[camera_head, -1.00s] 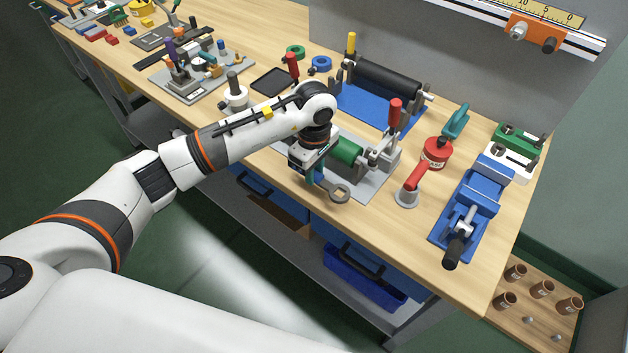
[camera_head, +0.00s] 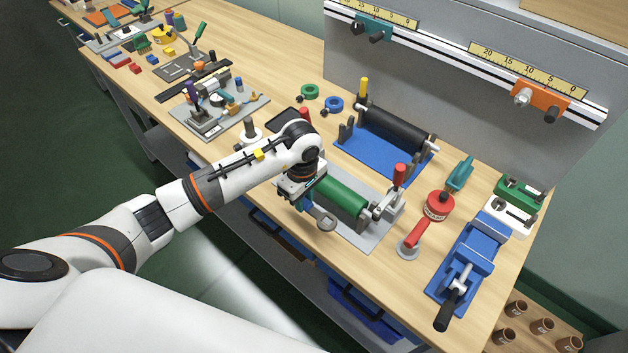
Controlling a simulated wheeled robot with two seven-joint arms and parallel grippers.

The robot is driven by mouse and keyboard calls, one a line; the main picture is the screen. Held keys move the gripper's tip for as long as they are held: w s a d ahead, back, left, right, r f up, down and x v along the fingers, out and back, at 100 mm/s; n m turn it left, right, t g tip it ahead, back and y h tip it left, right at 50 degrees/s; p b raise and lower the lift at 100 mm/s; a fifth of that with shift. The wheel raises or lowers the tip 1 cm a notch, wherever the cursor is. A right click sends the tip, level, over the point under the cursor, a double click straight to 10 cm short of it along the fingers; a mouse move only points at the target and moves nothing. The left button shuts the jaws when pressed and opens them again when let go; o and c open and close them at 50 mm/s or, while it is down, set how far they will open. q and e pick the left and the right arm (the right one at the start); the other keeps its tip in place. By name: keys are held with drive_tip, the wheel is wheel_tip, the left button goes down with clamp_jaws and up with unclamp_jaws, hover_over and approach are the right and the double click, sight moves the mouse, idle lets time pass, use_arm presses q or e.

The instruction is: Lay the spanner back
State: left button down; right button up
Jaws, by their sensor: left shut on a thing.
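My left gripper (camera_head: 306,203) is shut on the spanner, pointing down near the front left of the green roller. The spanner's grey ring end (camera_head: 326,224) sticks out to the lower right of the jaws; the rest is mostly hidden by the gripper. The ring shows against the front edge of the grey plate (camera_head: 377,240); I cannot tell whether it touches anything. The green roller (camera_head: 342,197) lies on that plate, its left end hidden behind my gripper. My right gripper is not in view.
A red-handled post (camera_head: 399,175) stands at the roller's right end. A black roller on a blue base (camera_head: 364,157) is behind. To the right are a red tin (camera_head: 438,205), a red-handled tool (camera_head: 414,240) and a blue vise (camera_head: 468,262). Bare wood shows along the front edge.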

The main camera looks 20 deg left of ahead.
sight(304, 223)
use_arm(q)
drive_tip(key=shift+s+a+f, duration=0.1)
drive_tip(key=shift+a+f, duration=0.05)
drive_tip(key=shift+f, duration=0.2)
drive_tip(key=shift+f+b, duration=2.05)
drive_tip(key=shift+f, duration=1.05)
drive_tip(key=shift+f+b, duration=0.55)
drive_tip(key=c, duration=1.1)
unclamp_jaws()
